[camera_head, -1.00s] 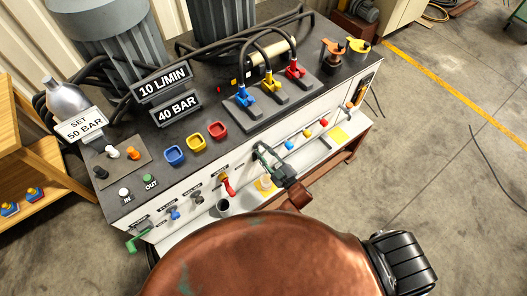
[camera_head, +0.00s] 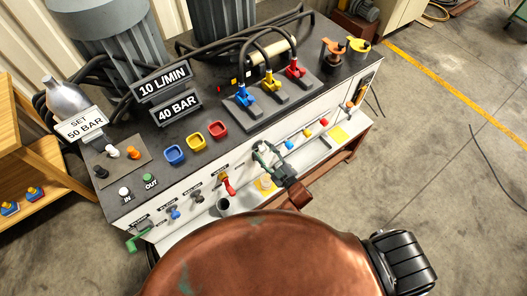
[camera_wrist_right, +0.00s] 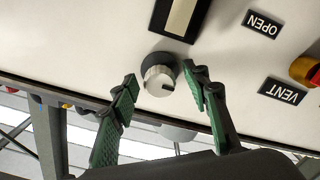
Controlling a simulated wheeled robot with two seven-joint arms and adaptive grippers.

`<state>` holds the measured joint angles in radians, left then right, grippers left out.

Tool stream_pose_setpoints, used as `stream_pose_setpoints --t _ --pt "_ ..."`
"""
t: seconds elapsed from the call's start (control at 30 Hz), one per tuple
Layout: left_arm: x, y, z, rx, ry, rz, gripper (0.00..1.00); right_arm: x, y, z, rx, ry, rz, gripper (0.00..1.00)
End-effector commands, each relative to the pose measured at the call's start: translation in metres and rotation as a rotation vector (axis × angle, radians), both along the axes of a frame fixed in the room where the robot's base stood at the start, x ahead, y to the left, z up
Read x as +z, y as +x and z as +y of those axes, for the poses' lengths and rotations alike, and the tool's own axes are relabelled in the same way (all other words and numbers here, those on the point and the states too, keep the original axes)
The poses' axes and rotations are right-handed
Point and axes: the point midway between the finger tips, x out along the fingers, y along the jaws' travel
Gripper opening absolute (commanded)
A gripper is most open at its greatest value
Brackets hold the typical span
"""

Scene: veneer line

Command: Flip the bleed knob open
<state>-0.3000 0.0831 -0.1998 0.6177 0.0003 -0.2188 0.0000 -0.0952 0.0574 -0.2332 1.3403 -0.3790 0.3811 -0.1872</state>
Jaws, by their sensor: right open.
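A round silver knob (camera_wrist_right: 160,79) on a black collar stands on the white front panel in the right wrist view. A dark mark shows on its face. I cannot read a label that names it as the bleed knob. Upside-down OPEN (camera_wrist_right: 262,24) and VENT (camera_wrist_right: 282,91) labels lie to its right. My right gripper (camera_wrist_right: 164,87) is open, its green-padded fingers on either side of the knob, with no clear contact. In the head view my right gripper (camera_head: 268,151) is at the front panel and hides the knob. My left gripper is not in view.
A red lever (camera_head: 229,186) sits left of the right gripper on the panel, and small blue, red and yellow knobs are to the right. Coloured levers (camera_head: 268,85) and sign plates stand on the dark top (camera_head: 225,160). A pale ledge (camera_head: 318,160) runs below the panel.

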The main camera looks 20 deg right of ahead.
Motion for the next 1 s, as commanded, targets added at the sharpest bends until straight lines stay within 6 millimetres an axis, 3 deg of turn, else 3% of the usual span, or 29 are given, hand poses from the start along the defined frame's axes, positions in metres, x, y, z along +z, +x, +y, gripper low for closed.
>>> stream_pose_setpoints --t 0.17,0.6,0.8,1.0 --pt "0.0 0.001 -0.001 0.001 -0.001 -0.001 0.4 -0.002 -0.019 -0.007 -0.001 -0.001 0.003 0.43" --pt "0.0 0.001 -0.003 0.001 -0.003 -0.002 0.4 -0.002 -0.098 -0.036 -0.001 -0.001 0.003 0.43" --pt "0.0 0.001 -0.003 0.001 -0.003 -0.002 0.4 -0.001 -0.111 -0.04 0.0 0.0 0.001 0.43" --pt "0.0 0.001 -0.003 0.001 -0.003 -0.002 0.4 -0.001 -0.112 -0.04 0.0 0.0 0.001 0.43"
